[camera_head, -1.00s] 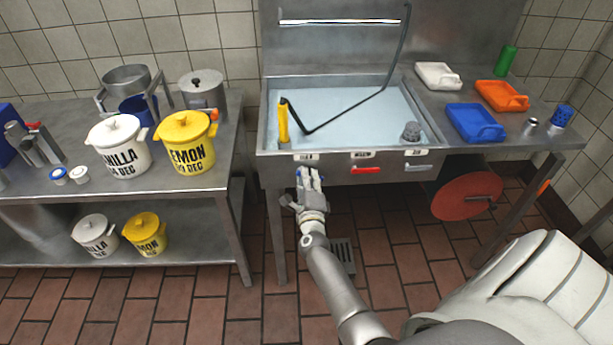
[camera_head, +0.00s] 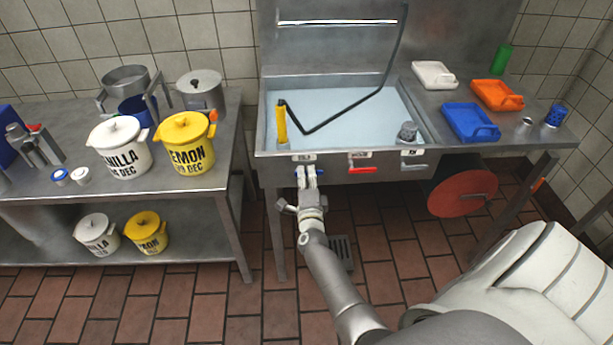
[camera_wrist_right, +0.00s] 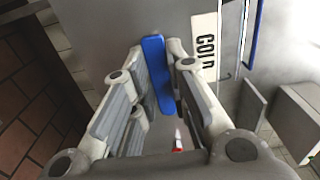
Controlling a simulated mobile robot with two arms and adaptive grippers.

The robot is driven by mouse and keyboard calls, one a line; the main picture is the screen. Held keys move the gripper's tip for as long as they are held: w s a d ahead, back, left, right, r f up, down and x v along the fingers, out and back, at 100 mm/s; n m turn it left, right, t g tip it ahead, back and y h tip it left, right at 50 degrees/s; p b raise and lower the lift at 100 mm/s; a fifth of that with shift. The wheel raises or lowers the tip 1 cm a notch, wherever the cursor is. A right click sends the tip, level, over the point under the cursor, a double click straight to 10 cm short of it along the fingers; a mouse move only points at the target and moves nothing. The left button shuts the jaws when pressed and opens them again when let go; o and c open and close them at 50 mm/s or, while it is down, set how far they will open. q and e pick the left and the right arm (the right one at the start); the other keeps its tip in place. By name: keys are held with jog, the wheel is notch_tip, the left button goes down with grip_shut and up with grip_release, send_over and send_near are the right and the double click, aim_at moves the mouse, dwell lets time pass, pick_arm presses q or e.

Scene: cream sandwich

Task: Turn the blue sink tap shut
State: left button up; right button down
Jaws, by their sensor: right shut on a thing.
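The blue tap handle (camera_head: 320,173) is on the sink's front panel, below the left label, and mostly hidden by my right gripper in the head view. In the right wrist view the blue handle (camera_wrist_right: 157,72) is a long flat bar between the two fingers, lying roughly along the length of the COLD label (camera_wrist_right: 205,45). My right gripper (camera_head: 307,172) is shut on the blue handle; its fingers also show in the right wrist view (camera_wrist_right: 156,55). My left gripper is not in view.
A red tap handle (camera_head: 362,170) and a grey handle (camera_head: 413,168) sit to the right on the same panel. The sink basin (camera_head: 350,118) holds a yellow-handled hose. A red hose reel (camera_head: 465,193) hangs below the counter. The floor left of my forearm is clear.

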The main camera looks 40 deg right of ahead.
jog(key=shift+f, duration=0.1)
jog(key=c, duration=1.4)
grip_release()
jog(key=shift+v, duration=3.8)
